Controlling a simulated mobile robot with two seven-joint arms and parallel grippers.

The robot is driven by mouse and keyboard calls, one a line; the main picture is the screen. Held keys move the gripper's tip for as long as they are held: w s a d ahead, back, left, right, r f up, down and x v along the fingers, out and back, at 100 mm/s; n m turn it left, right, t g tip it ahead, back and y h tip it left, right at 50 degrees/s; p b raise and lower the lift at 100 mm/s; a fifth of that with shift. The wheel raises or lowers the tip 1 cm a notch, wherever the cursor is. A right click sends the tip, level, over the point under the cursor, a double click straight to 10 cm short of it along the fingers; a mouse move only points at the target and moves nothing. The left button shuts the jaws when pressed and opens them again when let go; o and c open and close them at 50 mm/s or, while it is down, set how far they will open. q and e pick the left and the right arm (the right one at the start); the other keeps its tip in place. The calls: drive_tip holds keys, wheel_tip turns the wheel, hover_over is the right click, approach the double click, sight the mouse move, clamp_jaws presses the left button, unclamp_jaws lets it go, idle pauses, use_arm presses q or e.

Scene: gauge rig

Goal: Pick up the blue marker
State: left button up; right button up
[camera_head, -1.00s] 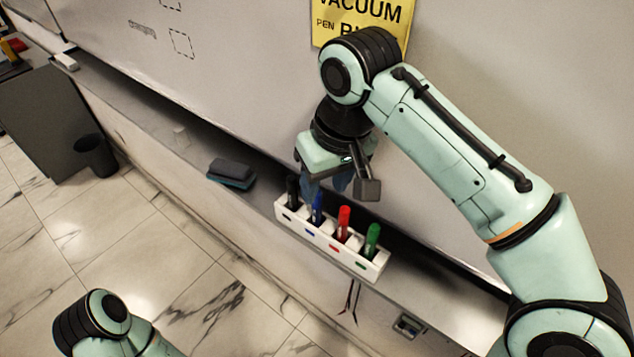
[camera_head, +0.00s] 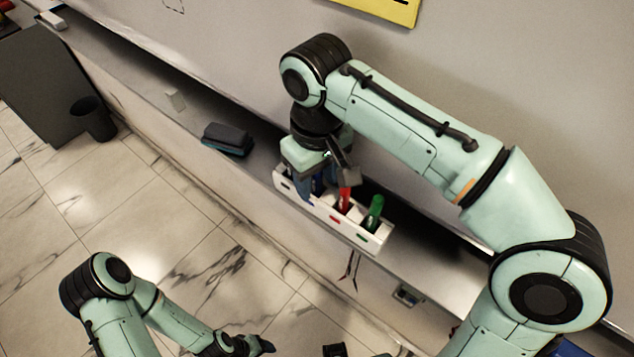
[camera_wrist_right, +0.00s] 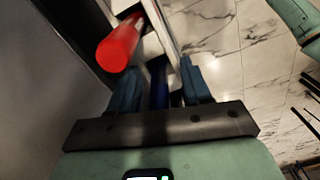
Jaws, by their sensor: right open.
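The blue marker (camera_head: 318,185) stands in the white holder (camera_head: 345,227) on the ledge, mostly hidden behind my right gripper in the head view. My right gripper (camera_head: 311,188) is open and points down over the left part of the holder. In the right wrist view the blue marker (camera_wrist_right: 160,85) shows between the two blue fingers of my right gripper (camera_wrist_right: 160,80), with a finger on each side. I cannot tell whether either finger touches it. My left gripper (camera_head: 250,345) is low at the bottom edge, partly cut off; its jaws are unclear.
The red marker (camera_head: 345,198) and green marker (camera_head: 374,211) stand in the holder to the right; the red one is close beside the right fingers. The black marker is hidden. An eraser (camera_head: 227,139) lies on the ledge to the left. The whiteboard (camera_head: 220,60) rises behind.

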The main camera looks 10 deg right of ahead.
drive_tip(key=shift+w, duration=0.1)
clamp_jaws()
drive_tip(key=shift+r, duration=0.1)
